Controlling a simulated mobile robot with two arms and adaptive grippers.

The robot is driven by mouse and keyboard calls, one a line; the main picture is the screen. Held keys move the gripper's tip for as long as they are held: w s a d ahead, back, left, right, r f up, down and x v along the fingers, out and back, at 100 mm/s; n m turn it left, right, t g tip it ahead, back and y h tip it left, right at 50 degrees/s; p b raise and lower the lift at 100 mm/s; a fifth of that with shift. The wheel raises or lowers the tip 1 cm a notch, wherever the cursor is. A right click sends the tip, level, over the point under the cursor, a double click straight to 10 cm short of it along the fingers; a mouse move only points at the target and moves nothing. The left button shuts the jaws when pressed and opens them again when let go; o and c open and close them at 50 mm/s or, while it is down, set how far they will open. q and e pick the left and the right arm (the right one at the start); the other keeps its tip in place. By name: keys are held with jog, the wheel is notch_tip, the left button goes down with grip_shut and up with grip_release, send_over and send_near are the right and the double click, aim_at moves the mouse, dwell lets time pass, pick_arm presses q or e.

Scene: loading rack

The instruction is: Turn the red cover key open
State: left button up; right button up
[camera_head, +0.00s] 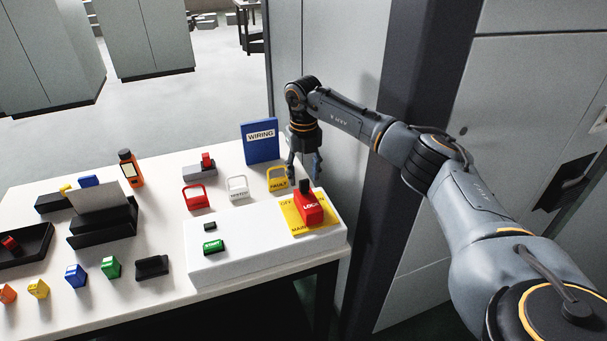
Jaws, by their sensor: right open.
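The red cover key (309,209), marked LOCK, sits on a yellow plate (293,222) at the right end of a white panel box (236,261). A dark part stands up behind its red body. My right gripper (305,180) points down just above and behind the key, over the panel's back right corner. Its fingers are apart with nothing visible between them. I cannot tell whether a fingertip touches the key. Part of the yellow plate's lettering is hidden by the key. My left gripper is not in view.
A blue WIRING binder (261,143) stands beside my right gripper. A green START button (213,246) is on the panel's left. Grey cabinets stand close on the right.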

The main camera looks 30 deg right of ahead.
jog(key=shift+f, duration=1.1)
grip_shut()
